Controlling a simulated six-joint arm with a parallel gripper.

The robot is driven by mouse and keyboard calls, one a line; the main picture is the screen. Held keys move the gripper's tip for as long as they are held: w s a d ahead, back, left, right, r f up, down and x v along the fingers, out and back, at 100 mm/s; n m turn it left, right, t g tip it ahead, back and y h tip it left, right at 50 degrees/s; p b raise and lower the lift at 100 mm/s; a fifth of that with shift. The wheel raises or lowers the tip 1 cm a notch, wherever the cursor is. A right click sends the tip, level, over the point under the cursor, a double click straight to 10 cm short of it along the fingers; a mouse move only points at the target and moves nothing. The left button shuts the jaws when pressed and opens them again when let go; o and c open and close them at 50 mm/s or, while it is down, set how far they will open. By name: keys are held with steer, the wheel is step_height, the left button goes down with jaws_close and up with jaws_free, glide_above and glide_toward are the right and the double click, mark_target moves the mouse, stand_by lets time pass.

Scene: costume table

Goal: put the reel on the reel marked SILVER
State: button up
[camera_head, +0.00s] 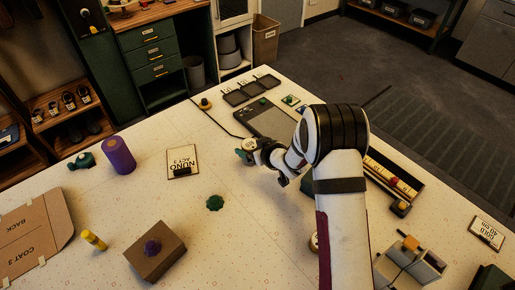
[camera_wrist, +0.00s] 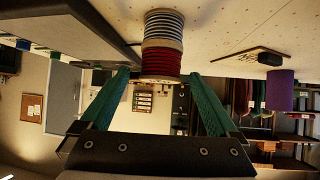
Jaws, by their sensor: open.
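In the wrist view, which is upside down, a reel wound with red thread (camera_wrist: 161,62) sits on top of a reel with grey and white striped thread (camera_wrist: 164,25) that stands on the table. The two look touching and roughly in line. I cannot read a SILVER mark on either. My gripper (camera_wrist: 157,74) is open, its teal fingers apart on either side of the red reel's upper end. In the head view my gripper (camera_head: 255,155) is low over the table, and a pale reel top (camera_head: 249,143) shows beside it; the rest is hidden.
A purple cylinder (camera_head: 118,156) and a NUNO ACT 3 card (camera_head: 182,162) stand to the left. A dark tray (camera_head: 264,121) lies behind my gripper. A pale round thing (camera_head: 313,242) is partly hidden by my arm. A brown box (camera_head: 155,254) is at the front; table between is mostly clear.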

steer(key=s+d+r+m+g+h, duration=0.1)
steer(key=s+d+r+m+h, duration=0.25)
steer(key=s+d+r, duration=0.4)
steer(key=s+d+r+m+g+h, duration=0.1)
steer(key=s+d+r+m+h, duration=0.3)
steer(key=s+d, duration=0.5)
steer(key=s+a+r+m+g+y, duration=0.1)
steer(key=s+r+m+g, duration=0.1)
steer(key=s, duration=1)
steer(key=s+a+r+m+g+y, duration=0.1)
steer(key=s+g, duration=0.4)
steer(key=s, duration=0.7)
steer(key=shift+s+a+r+m+y, duration=0.35)
steer(key=shift+a+r+m, duration=0.2)
steer(key=shift+r+m, duration=0.45)
steer(key=shift+f, duration=0.15)
